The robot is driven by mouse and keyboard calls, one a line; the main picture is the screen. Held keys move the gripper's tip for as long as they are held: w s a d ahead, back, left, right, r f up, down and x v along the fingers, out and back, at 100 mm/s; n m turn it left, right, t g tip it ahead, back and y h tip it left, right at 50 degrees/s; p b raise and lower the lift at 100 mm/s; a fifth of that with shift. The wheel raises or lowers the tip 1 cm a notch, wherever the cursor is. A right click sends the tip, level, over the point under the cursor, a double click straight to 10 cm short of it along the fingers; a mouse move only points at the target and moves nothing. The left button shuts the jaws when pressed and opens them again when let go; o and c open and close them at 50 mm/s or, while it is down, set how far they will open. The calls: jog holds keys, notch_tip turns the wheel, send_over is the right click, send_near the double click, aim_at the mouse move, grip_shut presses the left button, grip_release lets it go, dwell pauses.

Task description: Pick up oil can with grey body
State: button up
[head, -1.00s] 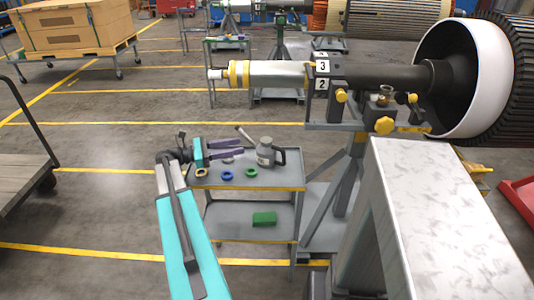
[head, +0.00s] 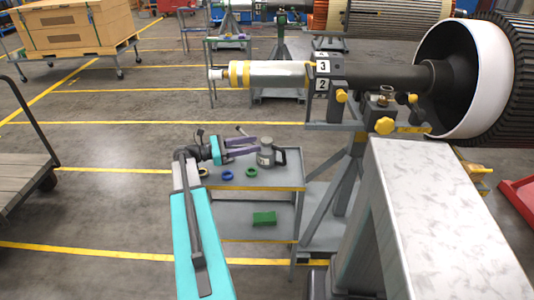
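The oil can with a grey body (head: 266,157) stands upright on the top shelf of a grey cart (head: 290,178), near its back edge. Its dark handle is on its right side. My gripper (head: 256,146) comes from the left with its two purple fingers parted and pointing at the can. The fingertips are at or very near the can's left side. I cannot tell whether they touch it or reach around it. Nothing is seen held.
Blue and green rings (head: 227,175) lie on the cart's front part, with a yellowish one by my arm. A green box (head: 264,218) is on the lower shelf. A rotor stand (head: 355,165) rises close to the cart's right.

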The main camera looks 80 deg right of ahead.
jog(key=shift+x, duration=1.85)
grip_shut()
